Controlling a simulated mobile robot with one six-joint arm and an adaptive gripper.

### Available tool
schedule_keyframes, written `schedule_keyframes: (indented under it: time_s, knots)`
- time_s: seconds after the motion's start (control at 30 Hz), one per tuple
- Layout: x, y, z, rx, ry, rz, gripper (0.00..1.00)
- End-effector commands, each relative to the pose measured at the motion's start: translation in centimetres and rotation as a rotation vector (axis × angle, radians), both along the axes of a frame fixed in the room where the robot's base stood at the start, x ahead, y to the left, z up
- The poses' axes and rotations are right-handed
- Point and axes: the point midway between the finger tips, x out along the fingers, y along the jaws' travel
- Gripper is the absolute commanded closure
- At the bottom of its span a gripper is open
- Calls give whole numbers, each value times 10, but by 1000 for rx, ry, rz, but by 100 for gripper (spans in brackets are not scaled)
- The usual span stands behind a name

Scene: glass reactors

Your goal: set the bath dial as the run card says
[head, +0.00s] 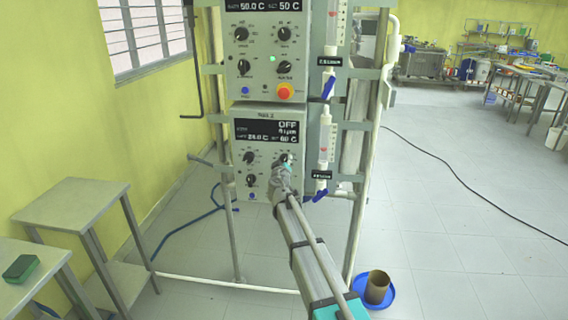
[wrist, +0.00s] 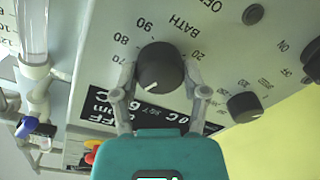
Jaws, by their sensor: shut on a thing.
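The bath dial (wrist: 160,66) is a round black knob on the panel marked BATH, with numbers around it. My gripper (wrist: 160,74) has one finger on each side of the knob and is shut on it. A pale pointer mark shows at the knob's lower left in the wrist view. In the head view my gripper (head: 284,170) reaches the lower control box (head: 268,150) and partly covers the dial. The lower display (head: 268,131) reads OFF and seems to show a set value of 60 C. I see no run card.
Another black knob (wrist: 244,107) sits close beside my gripper's finger. An upper control box (head: 264,50) has an orange-red stop button (head: 284,91). Blue-handled valves (head: 320,194) and glass tubes stand to the right. A blue dish with a brown beaker (head: 377,287) is on the floor.

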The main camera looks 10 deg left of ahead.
Motion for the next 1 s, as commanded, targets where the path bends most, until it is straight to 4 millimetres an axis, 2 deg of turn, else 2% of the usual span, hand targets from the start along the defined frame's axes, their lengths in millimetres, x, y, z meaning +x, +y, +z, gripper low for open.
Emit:
schedule_keyframes:
  time_s: [0.5, 0.7, 1.0]
  knots:
    - [2, 0, 0, 460, -16, 0, 90]
    - [2, 0, 0, 571, -20, -1, 90]
    - [2, -1, 0, 632, -22, -2, 90]
